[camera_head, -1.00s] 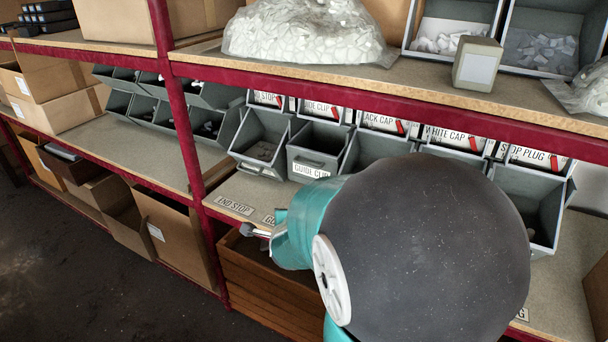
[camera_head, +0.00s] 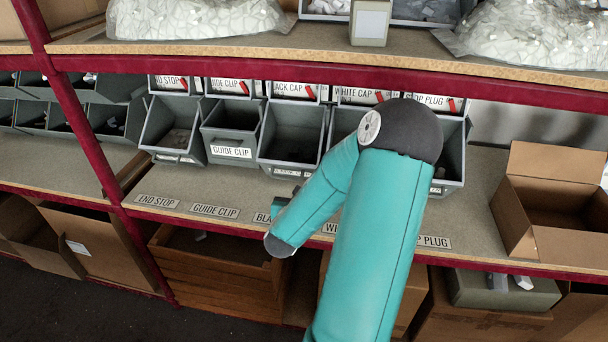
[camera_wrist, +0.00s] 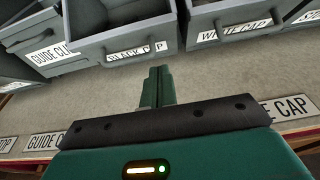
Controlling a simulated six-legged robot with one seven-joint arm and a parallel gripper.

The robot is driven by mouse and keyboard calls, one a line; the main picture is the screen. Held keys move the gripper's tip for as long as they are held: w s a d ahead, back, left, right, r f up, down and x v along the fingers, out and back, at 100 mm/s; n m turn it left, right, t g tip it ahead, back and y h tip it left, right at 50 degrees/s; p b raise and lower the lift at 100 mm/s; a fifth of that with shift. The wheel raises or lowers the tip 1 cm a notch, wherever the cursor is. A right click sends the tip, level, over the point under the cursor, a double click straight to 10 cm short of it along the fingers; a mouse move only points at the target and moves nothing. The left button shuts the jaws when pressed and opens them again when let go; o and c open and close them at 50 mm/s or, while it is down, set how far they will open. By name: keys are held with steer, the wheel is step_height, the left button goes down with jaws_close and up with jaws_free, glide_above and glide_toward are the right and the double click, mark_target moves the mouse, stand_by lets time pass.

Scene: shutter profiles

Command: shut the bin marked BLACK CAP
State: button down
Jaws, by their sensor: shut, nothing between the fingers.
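The BLACK CAP bin (camera_head: 290,155) is a grey bin in the middle shelf row, under the ACK CAP sign (camera_head: 293,90). It is tilted out, with its open top and dark inside showing. In the wrist view its front (camera_wrist: 120,17) and BLACK CAP label (camera_wrist: 137,50) are at the top. My gripper (camera_wrist: 158,72) is shut and empty, just in front of and below that label, seemingly apart from the bin. In the head view my arm hides most of the gripper; a small teal part (camera_head: 279,203) shows below the bin.
The GUIDE CLIP bin (camera_head: 231,140) stands left; it shows less of its inside. The WHITE CAP bin (camera_wrist: 237,18) is right, partly behind my arm in the head view. Bare shelf (camera_head: 200,187) lies in front. The upper shelf's red edge (camera_head: 250,68) runs above the bins.

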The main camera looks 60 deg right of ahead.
steer(key=w+d, duration=0.1)
steer(key=d, duration=0.1)
steer(key=w+d, duration=0.1)
steer(key=d, duration=0.2)
steer(key=w+d, duration=0.1)
steer(key=d, duration=0.2)
steer(key=shift+w+r, duration=0.25)
steer(key=shift+r, duration=0.25)
steer(key=shift+w+r, duration=0.1)
step_height(320, 180, up, 5)
steer(key=g+y, duration=0.1)
steer(key=y, duration=0.1)
glide_above(306, 168)
steer(key=shift+w+d+r, duration=0.1)
steer(key=shift+d+r, duration=0.05)
steer(key=shift+d, duration=0.05)
steer(key=d+r, duration=0.1)
steer(key=w+d+r, duration=0.1)
steer(key=shift+d, duration=0.3)
steer(key=shift+d+r, duration=0.1)
steer(key=shift+d, duration=0.05)
stand_by(0.4)
